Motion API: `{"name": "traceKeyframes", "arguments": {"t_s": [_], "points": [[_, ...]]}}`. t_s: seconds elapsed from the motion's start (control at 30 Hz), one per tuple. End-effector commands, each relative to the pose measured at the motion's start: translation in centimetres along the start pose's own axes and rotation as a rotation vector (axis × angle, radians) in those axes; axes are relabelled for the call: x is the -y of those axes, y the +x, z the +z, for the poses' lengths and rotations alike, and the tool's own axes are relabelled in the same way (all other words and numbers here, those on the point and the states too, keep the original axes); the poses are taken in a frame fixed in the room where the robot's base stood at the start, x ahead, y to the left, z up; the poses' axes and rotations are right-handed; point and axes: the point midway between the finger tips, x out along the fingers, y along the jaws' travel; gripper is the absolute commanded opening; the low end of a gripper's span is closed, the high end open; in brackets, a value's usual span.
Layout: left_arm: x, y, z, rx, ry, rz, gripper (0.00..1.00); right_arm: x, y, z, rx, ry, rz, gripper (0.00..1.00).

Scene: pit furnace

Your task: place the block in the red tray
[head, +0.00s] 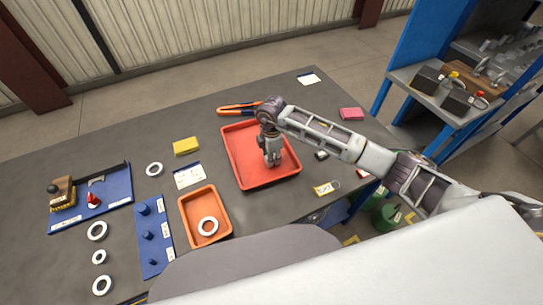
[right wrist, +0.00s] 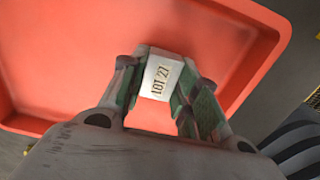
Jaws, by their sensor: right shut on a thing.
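The red tray (head: 247,173) lies on the dark table in the head view, and its red floor and walls fill much of the right wrist view (right wrist: 70,60). My right gripper (head: 273,163) points down over the tray's right part. In the right wrist view my right gripper (right wrist: 160,88) is shut on the block (right wrist: 162,72), a pale piece marked "LOT 27". The block is inside the tray's outline; I cannot tell whether it touches the tray floor. In the head view the block is hidden by the gripper. My left gripper is not in view.
An orange tray (head: 186,209) with a white ring (head: 208,227) stands to the left. Blue boards, loose rings and a yellow block (head: 186,146) lie further left. Orange-handled pliers (head: 238,109) lie behind the red tray, a pink block (head: 352,114) to its right.

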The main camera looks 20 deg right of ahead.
Motion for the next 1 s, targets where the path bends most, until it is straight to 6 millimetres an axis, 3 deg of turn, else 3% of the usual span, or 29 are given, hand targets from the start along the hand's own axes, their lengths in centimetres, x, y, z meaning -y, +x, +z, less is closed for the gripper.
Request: {"name": "traceKeyframes", "arguments": {"t_s": [0.13, 0.17, 0.3, 0.77, 1.0], "points": [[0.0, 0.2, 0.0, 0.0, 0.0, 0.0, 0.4, 0.0, 0.2, 0.0, 0.0, 0.0, 0.001, 0.0], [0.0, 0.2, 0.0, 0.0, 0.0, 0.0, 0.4, 0.0, 0.3, 0.0, 0.0, 0.0, 0.0, 0.33], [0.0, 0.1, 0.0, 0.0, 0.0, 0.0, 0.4, 0.0, 0.3, 0.0, 0.0, 0.0, 0.0, 0.51], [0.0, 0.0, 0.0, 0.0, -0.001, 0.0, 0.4, 0.0, 0.0, 0.0, 0.0, 0.0, 0.0, 0.52], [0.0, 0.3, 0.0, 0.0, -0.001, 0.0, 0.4, -0.1, -1.8, 0.0, 0.0, 0.001, 0.002, 0.52]]}}
